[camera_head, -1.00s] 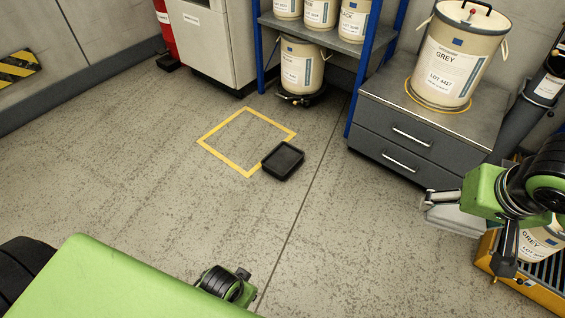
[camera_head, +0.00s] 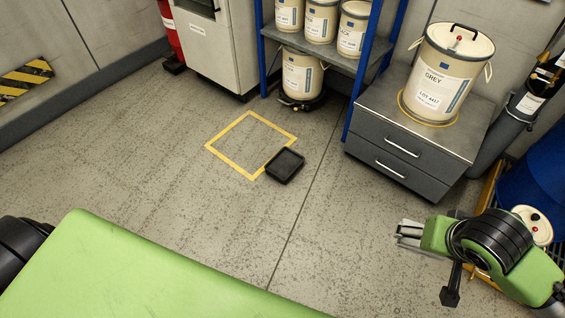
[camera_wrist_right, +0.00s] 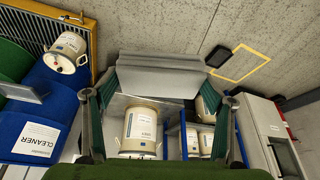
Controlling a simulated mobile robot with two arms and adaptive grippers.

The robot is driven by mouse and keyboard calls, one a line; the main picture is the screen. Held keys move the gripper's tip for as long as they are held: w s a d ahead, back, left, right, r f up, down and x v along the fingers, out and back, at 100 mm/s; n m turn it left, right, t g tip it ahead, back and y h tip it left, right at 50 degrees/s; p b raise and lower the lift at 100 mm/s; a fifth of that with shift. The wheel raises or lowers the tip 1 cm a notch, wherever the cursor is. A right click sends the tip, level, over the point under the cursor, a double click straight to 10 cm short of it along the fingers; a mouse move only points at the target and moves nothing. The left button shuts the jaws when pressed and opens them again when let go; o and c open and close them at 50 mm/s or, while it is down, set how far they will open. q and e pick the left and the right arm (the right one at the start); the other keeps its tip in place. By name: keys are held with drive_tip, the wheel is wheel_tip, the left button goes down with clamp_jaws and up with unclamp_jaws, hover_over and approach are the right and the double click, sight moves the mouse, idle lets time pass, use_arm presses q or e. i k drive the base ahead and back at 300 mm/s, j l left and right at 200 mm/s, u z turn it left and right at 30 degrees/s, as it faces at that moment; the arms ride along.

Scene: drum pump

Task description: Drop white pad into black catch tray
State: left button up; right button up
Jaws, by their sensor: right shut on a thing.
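The black catch tray (camera_head: 285,166) lies on the floor at the right corner of a yellow floor outline. It also shows in the right wrist view (camera_wrist_right: 218,56). My right gripper (camera_head: 408,232) is at the right of the head view, apart from the tray and to its lower right. In the right wrist view, my right gripper (camera_wrist_right: 160,85) is shut on the pale grey-white pad (camera_wrist_right: 160,78), which spans between its fingers. In the head view the pad is hard to tell from the fingers. My left gripper is not in view.
A grey drawer cabinet (camera_head: 398,160) carries a GREY drum (camera_head: 442,78) behind my right gripper. A blue rack (camera_head: 365,62) holds several drums. The yellow outline (camera_head: 215,145) is empty. Floor between my right gripper and the tray is clear. Blue CLEANER drum (camera_wrist_right: 35,135) stands at wrist-view left.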

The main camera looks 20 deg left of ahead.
sight(287, 165)
drive_tip(key=i+j+u, duration=0.1)
drive_tip(key=i+j, duration=0.15)
drive_tip(key=j, duration=0.3)
drive_tip(key=i+j, duration=0.3)
drive_tip(key=j, duration=0.25)
drive_tip(key=i+j+u, duration=0.15)
drive_tip(key=j, duration=0.4)
drive_tip(key=i+j+u, duration=0.1)
drive_tip(key=i+j, duration=0.3)
drive_tip(key=i+j+u, duration=0.1)
drive_tip(key=i+j, duration=0.25)
drive_tip(key=j, duration=0.2)
